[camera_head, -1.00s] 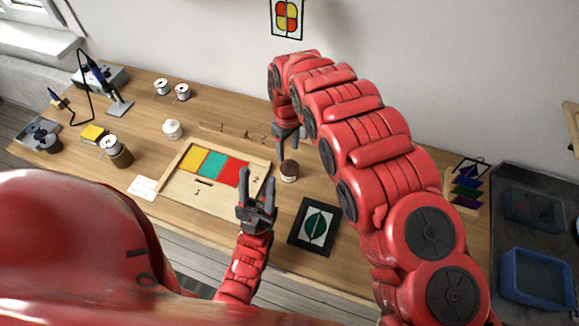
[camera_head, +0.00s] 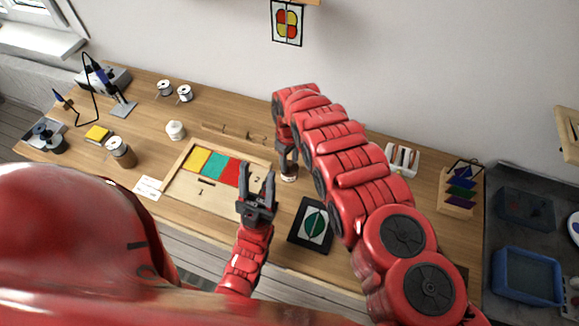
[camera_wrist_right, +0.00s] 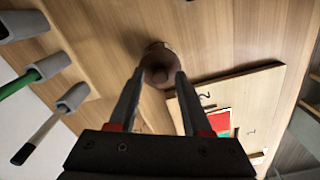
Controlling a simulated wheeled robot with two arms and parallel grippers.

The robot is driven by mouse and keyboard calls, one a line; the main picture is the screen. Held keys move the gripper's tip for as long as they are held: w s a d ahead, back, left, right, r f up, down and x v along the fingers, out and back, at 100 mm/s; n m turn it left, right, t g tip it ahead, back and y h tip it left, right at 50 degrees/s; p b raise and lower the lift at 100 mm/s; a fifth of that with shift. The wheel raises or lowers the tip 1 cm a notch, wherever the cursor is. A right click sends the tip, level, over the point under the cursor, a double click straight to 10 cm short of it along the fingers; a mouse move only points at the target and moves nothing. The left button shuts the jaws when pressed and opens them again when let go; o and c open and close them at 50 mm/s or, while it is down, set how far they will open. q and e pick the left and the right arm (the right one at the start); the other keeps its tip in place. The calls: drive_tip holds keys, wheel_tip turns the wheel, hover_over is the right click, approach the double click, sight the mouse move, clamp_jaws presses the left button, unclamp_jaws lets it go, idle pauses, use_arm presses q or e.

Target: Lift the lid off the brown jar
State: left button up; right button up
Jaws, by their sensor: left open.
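The small brown jar (camera_head: 290,178) stands on the table just right of the wooden board, its upper part mostly hidden by my right gripper in the head view. In the right wrist view the jar (camera_wrist_right: 158,56) shows from above, with its dark round top between the fingertips. My right gripper (camera_head: 287,160) is pointed down over the jar; in the wrist view its fingers (camera_wrist_right: 159,74) are apart, one on each side of the jar top. I cannot tell whether they touch it. My left gripper (camera_head: 257,172) is open and empty above the board's right edge.
The wooden board (camera_head: 215,200) holds yellow, teal and red panes. A dark framed leaf picture (camera_head: 312,225) lies front right of the jar. A white pot (camera_head: 175,130) and spools stand left. A white tool holder (camera_head: 402,158) and pane rack (camera_head: 457,203) stand right.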

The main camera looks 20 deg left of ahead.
clamp_jaws()
drive_tip(key=shift+r, duration=0.15)
